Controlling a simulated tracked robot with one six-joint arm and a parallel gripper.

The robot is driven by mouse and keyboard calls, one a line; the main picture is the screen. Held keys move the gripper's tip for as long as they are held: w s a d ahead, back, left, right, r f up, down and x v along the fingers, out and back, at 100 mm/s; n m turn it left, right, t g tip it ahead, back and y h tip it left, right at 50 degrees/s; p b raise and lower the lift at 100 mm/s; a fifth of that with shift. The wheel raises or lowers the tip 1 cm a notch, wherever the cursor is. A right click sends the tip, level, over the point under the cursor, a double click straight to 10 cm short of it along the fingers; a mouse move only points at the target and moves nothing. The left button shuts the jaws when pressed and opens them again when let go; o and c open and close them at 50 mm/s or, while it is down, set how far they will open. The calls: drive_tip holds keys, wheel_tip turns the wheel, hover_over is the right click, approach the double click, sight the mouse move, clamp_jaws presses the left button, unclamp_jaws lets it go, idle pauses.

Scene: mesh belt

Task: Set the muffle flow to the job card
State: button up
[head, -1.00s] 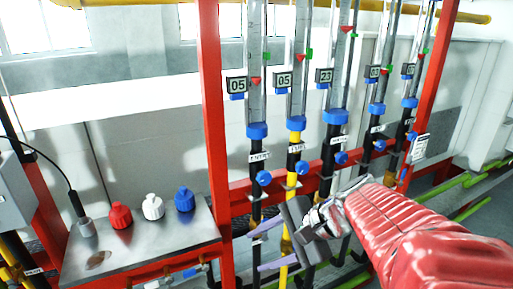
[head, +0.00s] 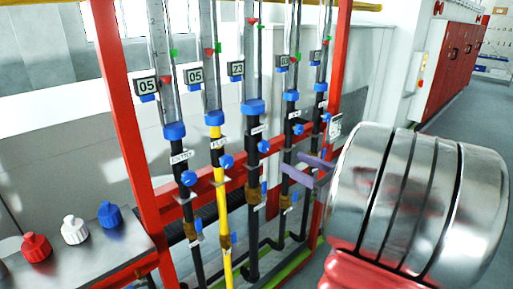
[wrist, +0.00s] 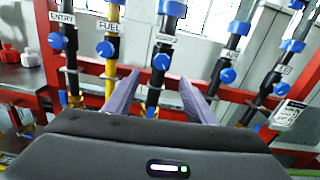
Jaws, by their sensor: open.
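Several glass flow tubes stand in a row, each with a blue collar, a label and a blue knob.
A red frame (head: 122,110) carries the tubes. Red, white and blue caps stand on a metal bench (head: 110,252) at left. Green and dark pipes (head: 265,262) run low under the tubes. Red cabinets (head: 447,70) stand at the back right, with open floor before them.

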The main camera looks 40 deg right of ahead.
sight(266, 147)
drive_tip(key=shift+d, duration=0.25)
drive_tip(key=w, duration=1.3)
drive_tip(key=shift+w+a, duration=0.25)
drive_tip(key=shift+w, duration=0.15)
drive_tip(key=c, duration=1)
